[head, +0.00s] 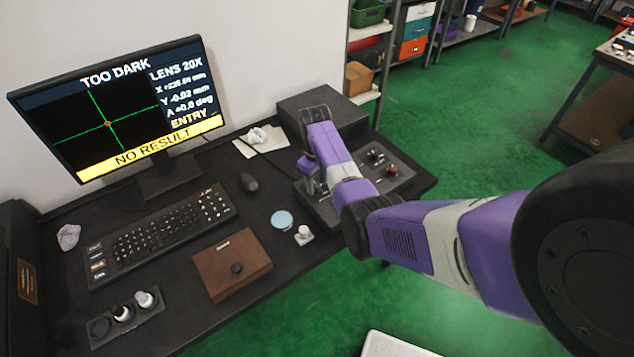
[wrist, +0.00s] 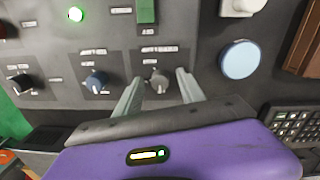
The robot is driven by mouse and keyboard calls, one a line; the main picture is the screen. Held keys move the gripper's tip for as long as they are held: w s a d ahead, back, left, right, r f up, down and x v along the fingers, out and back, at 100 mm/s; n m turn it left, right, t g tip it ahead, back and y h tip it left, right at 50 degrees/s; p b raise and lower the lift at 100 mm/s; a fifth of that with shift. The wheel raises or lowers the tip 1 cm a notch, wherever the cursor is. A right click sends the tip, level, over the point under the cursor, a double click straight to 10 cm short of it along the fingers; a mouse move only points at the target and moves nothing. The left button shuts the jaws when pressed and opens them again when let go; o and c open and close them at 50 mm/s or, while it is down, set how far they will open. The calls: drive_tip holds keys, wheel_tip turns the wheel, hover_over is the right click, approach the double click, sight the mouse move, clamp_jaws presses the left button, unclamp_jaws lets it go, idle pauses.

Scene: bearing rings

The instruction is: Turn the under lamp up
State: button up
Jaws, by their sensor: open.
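The monitor (head: 115,108) reads TOO DARK, LENS 20X and NO RESULT, with a green cross on black. The control panel (head: 325,212) lies on the desk under my arm. In the wrist view, a grey knob (wrist: 155,82) sits between the two fingers of my gripper (wrist: 161,75), which is open. Contact with the knob cannot be made out. To its left are a blue knob (wrist: 95,80) and a black knob (wrist: 21,84). The labels are too small to read, so I cannot tell which knob is the under lamp.
A lit green lamp (wrist: 75,14) and a green switch (wrist: 147,12) are on the panel.

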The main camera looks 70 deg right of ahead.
clamp_jaws()
drive_tip(key=shift+m, duration=0.3)
drive_tip(key=m, duration=0.4)
drive_tip(key=shift+p, duration=0.4)
drive_tip(key=m, duration=0.5)
drive_tip(key=shift+w+m, duration=0.1)
drive_tip(key=shift+m, duration=0.3)
drive_tip(key=m, duration=1)
drive_tip(key=shift+d+y+b, duration=0.15)
drive_tip(key=shift+y+b, duration=0.15)
drive_tip(key=shift+b, duration=0.1)
drive_tip(key=shift+m, duration=0.3)
